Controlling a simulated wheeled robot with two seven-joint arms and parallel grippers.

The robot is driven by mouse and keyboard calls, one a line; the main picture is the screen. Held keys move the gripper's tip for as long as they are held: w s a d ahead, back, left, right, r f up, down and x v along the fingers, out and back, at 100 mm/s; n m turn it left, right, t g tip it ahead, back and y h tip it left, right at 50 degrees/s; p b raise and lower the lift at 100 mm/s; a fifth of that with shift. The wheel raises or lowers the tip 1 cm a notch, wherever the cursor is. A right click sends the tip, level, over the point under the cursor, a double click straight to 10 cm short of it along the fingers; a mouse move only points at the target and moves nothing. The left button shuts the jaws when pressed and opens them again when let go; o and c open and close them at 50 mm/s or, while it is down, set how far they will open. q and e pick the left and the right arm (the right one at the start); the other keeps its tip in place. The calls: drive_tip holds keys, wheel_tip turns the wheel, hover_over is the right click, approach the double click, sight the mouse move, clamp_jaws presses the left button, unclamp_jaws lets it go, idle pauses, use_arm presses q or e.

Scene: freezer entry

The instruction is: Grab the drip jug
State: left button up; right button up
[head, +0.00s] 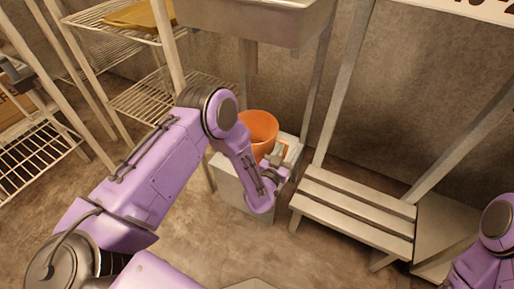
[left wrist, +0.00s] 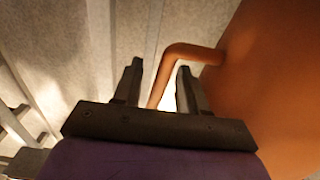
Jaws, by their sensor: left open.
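An orange drip jug (head: 259,130) stands upright on a light box-like stand below the steel sink. My left gripper (head: 283,148) is beside the jug, on its right side in the head view. In the left wrist view the jug's body (left wrist: 270,90) fills the right side, and its handle (left wrist: 188,50) reaches left and bends down. My left gripper (left wrist: 160,72) is open there, and the handle shows between its two fingers. I cannot tell whether the fingers touch it. My right arm (head: 490,245) shows at the lower right edge, but its gripper is out of view.
The steel sink (head: 262,18) hangs above the jug. A slatted bench (head: 355,210) with upright metal posts stands to the right. Wire shelving (head: 140,100) stands at the left. Bare floor (head: 190,235) lies in front.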

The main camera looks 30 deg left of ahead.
use_arm(q)
clamp_jaws()
idle(1.3)
